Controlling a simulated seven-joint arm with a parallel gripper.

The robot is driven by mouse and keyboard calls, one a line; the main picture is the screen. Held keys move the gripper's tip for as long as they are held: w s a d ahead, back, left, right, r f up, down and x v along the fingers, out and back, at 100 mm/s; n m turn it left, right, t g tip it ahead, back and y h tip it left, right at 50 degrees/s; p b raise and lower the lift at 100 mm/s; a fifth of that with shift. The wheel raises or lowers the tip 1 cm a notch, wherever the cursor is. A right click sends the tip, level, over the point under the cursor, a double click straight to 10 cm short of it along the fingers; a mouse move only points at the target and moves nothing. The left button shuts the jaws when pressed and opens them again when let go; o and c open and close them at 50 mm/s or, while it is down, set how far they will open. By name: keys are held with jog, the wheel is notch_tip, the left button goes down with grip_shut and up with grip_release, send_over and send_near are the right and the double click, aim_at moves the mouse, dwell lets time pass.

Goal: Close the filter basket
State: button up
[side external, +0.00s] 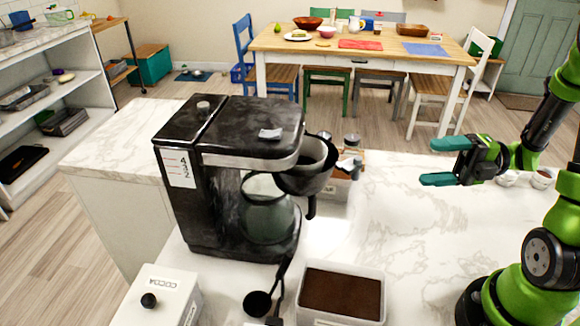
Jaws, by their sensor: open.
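A black coffee maker (190,215) stands on the marble counter at centre left, with a glass carafe (265,212) inside it. Its black filter basket (312,180) juts out to the right from under the brew head, so it is swung open. The basket's handle hangs down at its right side. My gripper (437,161) is at the right, above the counter, with its teal fingers pointing left toward the coffee maker. The fingers are apart and nothing is between them. A clear gap lies between my gripper and the basket.
A container of ground coffee (342,293), a black scoop (258,303) and a white cocoa box (160,297) stand in front. Small jars (351,140) stand behind the basket. Cups (541,179) sit near my arm. The counter between gripper and basket is mostly clear.

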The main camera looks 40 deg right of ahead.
jog(key=shift+c, duration=1.2)
jog(key=shift+w+d+f, duration=0.2)
jog(key=shift+f, duration=0.1)
jog(key=shift+c, duration=1.1)
jog(key=n, duration=0.2)
jog(key=w+d+n+g, duration=0.1)
jog(key=n, duration=0.2)
jog(key=f+n+g+y, duration=0.1)
jog(key=n, duration=0.2)
jog(key=shift+w+d+f, duration=0.1)
jog(key=shift+w+d, duration=0.15)
jog(key=shift+w, duration=0.15)
jog(key=c, duration=0.7)
jog(key=n, duration=0.3)
jog(key=shift+w+d+f+g+y, duration=0.1)
jog(key=shift+w+d+g+y, duration=0.1)
jog(key=shift+w+g+y, duration=0.15)
jog(key=shift+c, duration=1.2)
jog(key=n, duration=0.3)
jog(key=shift+w+d+f+n+g, duration=0.1)
jog(key=shift+w+d+n+g, duration=0.1)
jog(key=shift+n+g, duration=0.15)
grip_shut()
jog(key=n+g, duration=0.1)
jog(key=n, duration=0.5)
send_near(358, 176)
jog(key=x, duration=0.6)
jog(key=shift+w+f, duration=0.4)
